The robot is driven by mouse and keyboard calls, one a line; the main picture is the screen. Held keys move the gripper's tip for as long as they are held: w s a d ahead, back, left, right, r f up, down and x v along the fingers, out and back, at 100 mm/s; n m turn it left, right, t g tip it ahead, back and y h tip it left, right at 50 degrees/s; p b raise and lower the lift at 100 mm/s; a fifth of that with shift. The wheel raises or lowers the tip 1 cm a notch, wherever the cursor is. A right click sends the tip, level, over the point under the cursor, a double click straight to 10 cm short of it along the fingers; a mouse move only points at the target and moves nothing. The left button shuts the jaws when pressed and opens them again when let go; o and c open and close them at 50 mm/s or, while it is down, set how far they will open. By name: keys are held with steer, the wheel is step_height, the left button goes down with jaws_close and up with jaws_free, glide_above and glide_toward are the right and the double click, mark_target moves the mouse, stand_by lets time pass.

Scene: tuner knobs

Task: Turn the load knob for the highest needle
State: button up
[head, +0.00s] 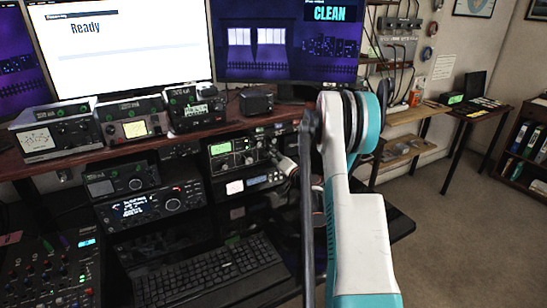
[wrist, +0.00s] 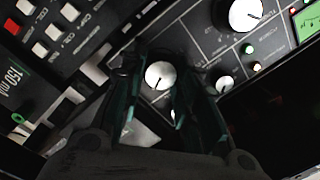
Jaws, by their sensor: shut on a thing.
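The tuner is a dark panel (head: 262,147) under the shelf in the head view, with a green meter (head: 220,148) at its left. The meter also shows at the wrist view's upper right corner (wrist: 308,20); its needle is too small to read. In the wrist view my gripper (wrist: 158,88) has its dark fingers on both sides of a round white knob (wrist: 158,73), shut on it. The knob's dark pointer line points down, slightly left. Its label is not readable. In the head view my gripper (head: 290,167) is at the tuner's right side, partly hidden by my arm.
A larger white knob (wrist: 245,14) and a small knob (wrist: 224,84) sit to the right on the panel. Square white buttons (wrist: 55,32) lie at the left. Radios with meters (head: 135,128) stand on the shelf above; a keyboard (head: 205,275) lies below.

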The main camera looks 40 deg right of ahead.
steer(key=shift+f+m+b, duration=0.1)
steer(key=shift+m+b, duration=0.45)
steer(key=shift+m, duration=2.15)
steer(key=o, duration=1.1)
steer(key=shift+d, duration=0.1)
